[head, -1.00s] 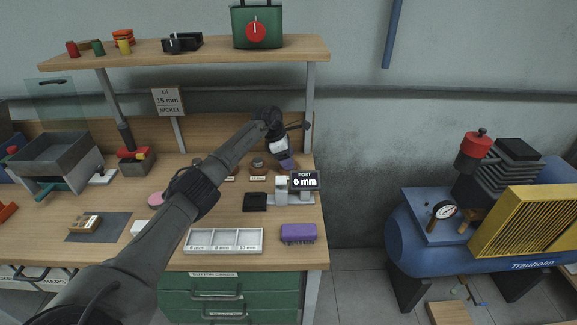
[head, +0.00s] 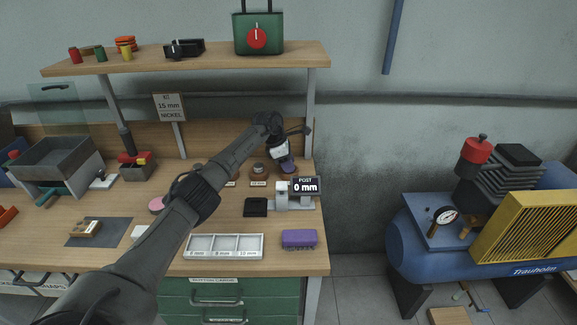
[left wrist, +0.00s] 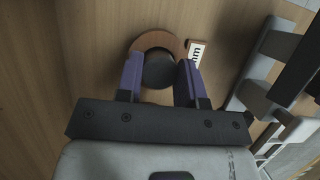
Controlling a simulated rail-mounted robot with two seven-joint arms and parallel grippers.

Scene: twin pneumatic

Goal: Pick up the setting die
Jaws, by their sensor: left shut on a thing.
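The setting die (left wrist: 158,70) is a dark, round piece in the left wrist view, seated in a brown ring-shaped holder (left wrist: 143,41) on the wooden bench. My left gripper (left wrist: 160,77) has purple fingers on either side of the die and is shut on it. In the head view, my left gripper (head: 288,168) reaches down to the back right of the bench and hides most of this die and its holder. A label ending in "mm" (left wrist: 196,54) lies beside the holder. My right gripper is not in view.
Another holder (head: 258,168) with a label stands left of the gripper. An upper shelf (head: 200,61) overhangs the back.

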